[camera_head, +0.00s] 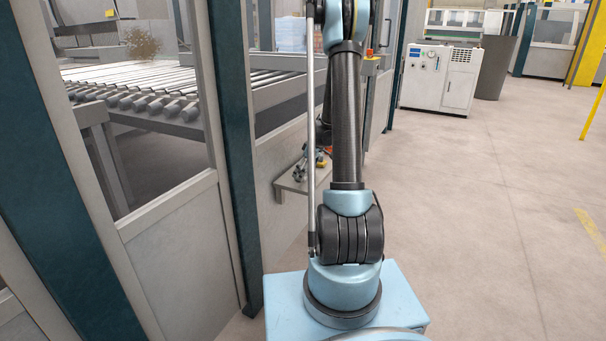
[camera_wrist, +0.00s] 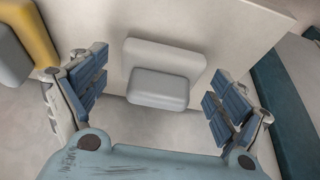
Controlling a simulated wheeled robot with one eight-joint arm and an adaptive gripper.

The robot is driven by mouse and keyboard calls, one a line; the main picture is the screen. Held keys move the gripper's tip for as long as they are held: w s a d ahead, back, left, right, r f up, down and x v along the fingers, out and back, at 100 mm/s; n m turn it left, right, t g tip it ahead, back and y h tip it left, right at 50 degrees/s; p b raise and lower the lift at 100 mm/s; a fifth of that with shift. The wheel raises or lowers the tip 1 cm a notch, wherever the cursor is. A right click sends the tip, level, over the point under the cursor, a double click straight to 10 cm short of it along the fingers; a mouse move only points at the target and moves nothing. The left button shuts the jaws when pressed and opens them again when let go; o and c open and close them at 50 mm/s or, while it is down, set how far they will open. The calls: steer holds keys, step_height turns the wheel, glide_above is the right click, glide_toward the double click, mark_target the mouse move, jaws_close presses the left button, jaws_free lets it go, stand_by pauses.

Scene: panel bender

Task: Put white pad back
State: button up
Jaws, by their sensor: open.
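My gripper (camera_wrist: 157,78) is open, with one blue-padded finger to the left of the white pad and one to the right. Gaps show between the pad and both fingers, so it is not held. I cannot clearly tell the pad or my gripper there.
A yellow pad (camera_wrist: 28,32) with a grey part lies left of my gripper in the wrist view. In the head view, the machine's frame and roller conveyor (camera_head: 150,82) stand at left. A white cabinet (camera_head: 438,78) stands far back; the floor at right is clear.

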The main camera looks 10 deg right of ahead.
steer(key=shift+r, duration=0.1)
steer(key=v, duration=1.2)
steer(key=s+a+r+m+h, duration=0.1)
steer(key=s+a+r, duration=0.15)
steer(key=s, duration=0.35)
steer(key=s+a+r+m, duration=0.1)
steer(key=s+r+m, duration=0.15)
steer(key=s, duration=0.25)
steer(key=s+f+m+h, duration=0.1)
steer(key=s+f+m, duration=0.1)
steer(key=s, duration=1.3)
steer(key=s+f+m+h, duration=0.1)
steer(key=s+f+m, duration=0.2)
steer(key=s, duration=1.2)
steer(key=shift+a+f+m+g+h, duration=0.3)
steer(key=shift+a+m+h, duration=0.15)
steer(key=shift+m, duration=0.6)
steer(key=shift+s, duration=0.15)
